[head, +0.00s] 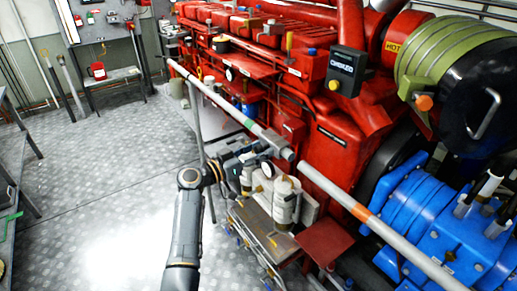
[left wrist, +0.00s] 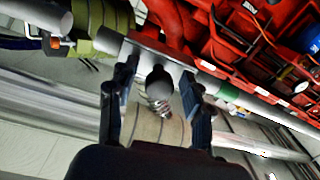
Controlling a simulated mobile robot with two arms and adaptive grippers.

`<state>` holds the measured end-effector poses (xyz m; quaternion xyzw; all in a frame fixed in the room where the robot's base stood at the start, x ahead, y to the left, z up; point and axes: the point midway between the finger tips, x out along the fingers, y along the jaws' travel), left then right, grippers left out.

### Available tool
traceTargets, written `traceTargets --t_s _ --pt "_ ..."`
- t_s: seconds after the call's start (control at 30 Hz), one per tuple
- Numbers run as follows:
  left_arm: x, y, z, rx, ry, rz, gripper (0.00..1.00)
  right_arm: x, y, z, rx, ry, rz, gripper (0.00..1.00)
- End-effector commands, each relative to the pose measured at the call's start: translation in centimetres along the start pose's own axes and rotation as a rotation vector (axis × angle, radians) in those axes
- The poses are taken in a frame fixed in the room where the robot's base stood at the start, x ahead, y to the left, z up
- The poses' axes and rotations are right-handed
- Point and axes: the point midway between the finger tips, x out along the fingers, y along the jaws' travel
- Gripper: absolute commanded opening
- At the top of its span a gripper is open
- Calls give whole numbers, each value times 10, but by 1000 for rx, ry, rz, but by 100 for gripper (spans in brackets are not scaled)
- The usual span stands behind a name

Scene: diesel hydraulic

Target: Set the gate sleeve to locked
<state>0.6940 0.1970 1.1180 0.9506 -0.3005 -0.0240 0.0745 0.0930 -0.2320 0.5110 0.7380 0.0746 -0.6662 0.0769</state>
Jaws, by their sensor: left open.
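The gate sleeve (head: 273,142) is a thicker grey tube on the end of the left rail. A narrow gap separates it from the right rail (head: 335,190). In the left wrist view the sleeve (left wrist: 122,50) crosses behind the fingertips, with a green band on the rail to its right. A dark round knob (left wrist: 158,77) stands between the fingers, with a ridged metal part below it. My left gripper (head: 262,152) is open at the sleeve; in the wrist view its fingers (left wrist: 157,84) straddle the knob. Contact cannot be told. My right gripper is out of view.
The red engine (head: 330,150) stands behind the rails, with a blue machine (head: 425,220) at right. A bench with pale canisters (head: 285,200) stands close below my left gripper. The metal floor at left (head: 110,180) is clear.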

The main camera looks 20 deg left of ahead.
Motion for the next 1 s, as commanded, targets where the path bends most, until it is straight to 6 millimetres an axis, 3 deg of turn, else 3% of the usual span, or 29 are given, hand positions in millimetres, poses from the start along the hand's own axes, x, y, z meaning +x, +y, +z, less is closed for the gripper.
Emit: traceTargets --t_s 0.17,0.4,0.73,1.0 --pt "0 0 0 0 0 0 50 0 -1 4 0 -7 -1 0" --pt "0 0 0 0 0 0 1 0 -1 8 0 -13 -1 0" --pt "-1 9 4 0 -2 0 0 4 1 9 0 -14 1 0" --pt "-4 68 16 1 -3 2 0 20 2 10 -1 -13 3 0"
